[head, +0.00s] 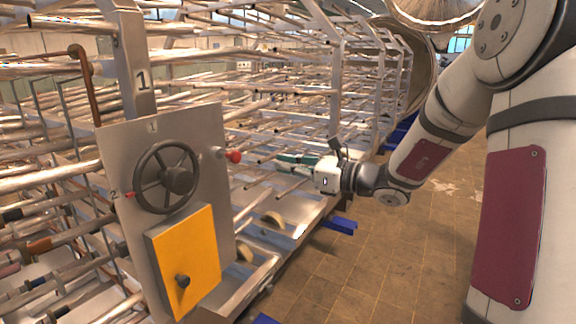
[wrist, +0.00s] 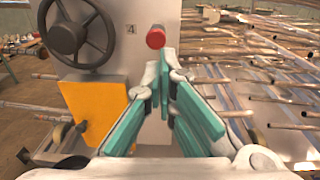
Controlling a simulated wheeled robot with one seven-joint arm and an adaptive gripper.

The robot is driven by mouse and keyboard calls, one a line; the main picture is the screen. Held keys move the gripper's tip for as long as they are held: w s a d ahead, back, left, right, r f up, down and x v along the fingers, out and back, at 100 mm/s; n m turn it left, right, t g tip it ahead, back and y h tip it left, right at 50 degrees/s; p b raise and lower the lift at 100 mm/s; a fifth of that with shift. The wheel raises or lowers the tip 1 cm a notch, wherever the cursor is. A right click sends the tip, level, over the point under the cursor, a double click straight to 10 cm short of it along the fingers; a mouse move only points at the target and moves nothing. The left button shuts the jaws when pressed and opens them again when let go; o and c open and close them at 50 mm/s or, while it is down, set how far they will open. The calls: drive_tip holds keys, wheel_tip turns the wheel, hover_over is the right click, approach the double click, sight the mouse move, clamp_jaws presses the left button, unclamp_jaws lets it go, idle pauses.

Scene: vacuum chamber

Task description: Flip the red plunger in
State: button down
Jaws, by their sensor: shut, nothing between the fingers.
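The red plunger (head: 233,156) is a small round red knob on a short metal stem, sticking out from the upper right part of a grey upright panel (head: 213,128). In the wrist view the red plunger (wrist: 156,37) shows straight ahead, just above and beyond the fingertips. My gripper (head: 281,158) has teal fingers and lies to the right of the plunger, pointing at the panel, with a gap between them in the head view. In the wrist view my gripper (wrist: 164,72) is shut and empty. I cannot judge the exact distance to the plunger.
A dark handwheel (head: 175,178) sits left of the plunger on the panel. A yellow box (head: 187,265) with a dark knob is below it. Racks of metal tubes (head: 270,105) stand behind the panel. The tiled floor (head: 390,265) on the right is open.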

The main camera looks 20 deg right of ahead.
sight(240, 156)
drive_tip(key=x, duration=1)
drive_tip(key=shift+w+a+p, duration=0.1)
drive_tip(key=shift+w+p, duration=0.1)
drive_tip(key=shift+p, duration=0.1)
drive_tip(key=x, duration=0.3)
drive_tip(key=shift+b, duration=0.4)
